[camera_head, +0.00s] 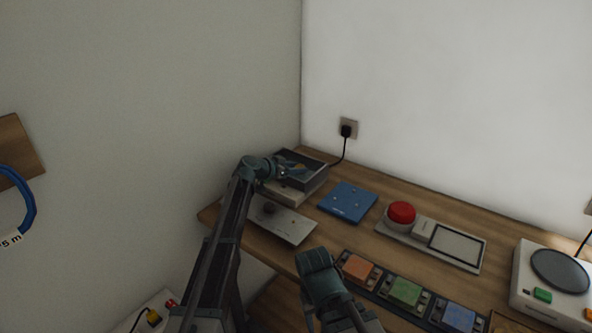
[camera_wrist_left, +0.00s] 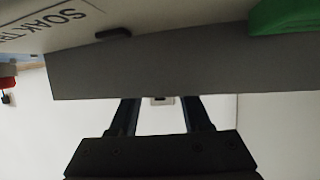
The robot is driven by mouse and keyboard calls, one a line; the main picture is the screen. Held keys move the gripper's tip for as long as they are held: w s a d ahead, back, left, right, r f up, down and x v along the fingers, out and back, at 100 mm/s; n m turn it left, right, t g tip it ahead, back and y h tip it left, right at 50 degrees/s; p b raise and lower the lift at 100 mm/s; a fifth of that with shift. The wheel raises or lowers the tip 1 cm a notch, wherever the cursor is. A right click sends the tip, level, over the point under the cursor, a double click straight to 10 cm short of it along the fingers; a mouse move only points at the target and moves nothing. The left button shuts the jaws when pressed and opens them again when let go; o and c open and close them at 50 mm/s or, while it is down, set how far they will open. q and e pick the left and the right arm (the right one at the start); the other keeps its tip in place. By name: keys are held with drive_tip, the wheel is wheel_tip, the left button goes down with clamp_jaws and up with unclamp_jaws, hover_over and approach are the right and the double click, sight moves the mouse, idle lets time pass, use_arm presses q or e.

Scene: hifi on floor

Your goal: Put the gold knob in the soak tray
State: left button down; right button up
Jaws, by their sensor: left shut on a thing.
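The soak tray (camera_head: 312,180) is a grey open box at the back left of the wooden bench. Its wall (camera_wrist_left: 160,68) and the label "SOAK TR…" show close up in the left wrist view. My left gripper (camera_head: 290,171) is at the tray, its tips reaching over the tray's inside. In the left wrist view its fingers (camera_wrist_left: 160,104) are a little apart and the tray wall hides their tips.
A red button (camera_head: 402,212) and several coloured blocks are farther right. The wall socket's cable runs behind the tray.

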use_arm(q)
drive_tip(key=shift+f+b, duration=0.5)
drive_tip(key=shift+f, duration=0.05)
drive_tip(key=shift+c, duration=1.8)
unclamp_jaws()
drive_tip(key=shift+s, duration=0.25)
drive_tip(key=shift+w+r+p, duration=0.1)
drive_tip(key=shift+r+p, duration=0.35)
drive_tip(key=shift+p, duration=0.15)
drive_tip(key=p+v, duration=0.4)
drive_tip(key=v, duration=0.8)
drive_tip(key=shift+w+p, duration=0.15)
drive_tip(key=shift+p, duration=0.2)
drive_tip(key=shift+a, duration=0.1)
